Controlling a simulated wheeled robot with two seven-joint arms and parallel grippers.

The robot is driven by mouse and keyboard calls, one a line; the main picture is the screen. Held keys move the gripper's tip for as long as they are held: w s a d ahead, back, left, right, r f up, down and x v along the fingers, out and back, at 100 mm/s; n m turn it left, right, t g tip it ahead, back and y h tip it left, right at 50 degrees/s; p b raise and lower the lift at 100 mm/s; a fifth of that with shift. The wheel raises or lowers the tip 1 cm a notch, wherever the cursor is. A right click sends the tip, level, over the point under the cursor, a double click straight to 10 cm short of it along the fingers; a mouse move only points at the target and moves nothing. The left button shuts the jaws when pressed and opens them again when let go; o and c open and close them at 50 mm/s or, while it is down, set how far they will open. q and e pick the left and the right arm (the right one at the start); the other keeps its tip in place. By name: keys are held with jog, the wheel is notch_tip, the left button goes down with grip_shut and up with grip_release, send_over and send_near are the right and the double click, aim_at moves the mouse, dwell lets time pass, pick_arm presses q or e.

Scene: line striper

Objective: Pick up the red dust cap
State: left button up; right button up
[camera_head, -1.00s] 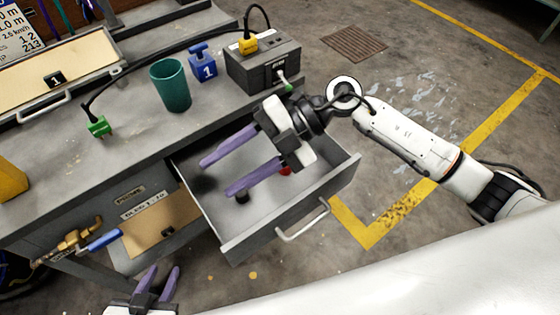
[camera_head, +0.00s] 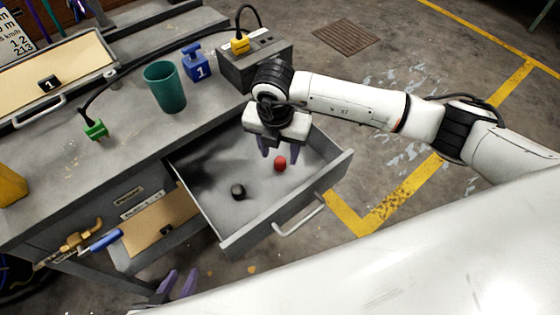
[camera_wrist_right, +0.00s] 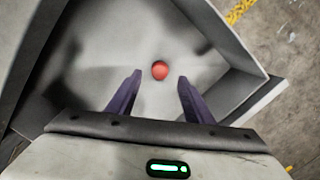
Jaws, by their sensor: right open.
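The red dust cap (camera_head: 280,163) stands on the floor of the open drawer (camera_head: 215,215), right of a black cap (camera_head: 238,191). My right gripper (camera_head: 280,150) points down over the drawer, just behind the red cap in the head view. In the right wrist view the red cap (camera_wrist_right: 160,70) lies ahead of the gap between the open purple fingers (camera_wrist_right: 153,92), and nothing is held. My left gripper (camera_head: 178,283) shows only as purple fingers at the bottom edge, apart from each other and empty, below the bench front.
The drawer's walls and handle (camera_head: 300,219) surround the caps.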

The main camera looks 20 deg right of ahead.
aim_at(280, 161)
jog(key=f, duration=0.4)
jog(key=shift+w+d+f, duration=0.2)
jog(key=shift+w, duration=0.1)
jog(key=shift+c, duration=0.5)
jog(key=c, duration=1)
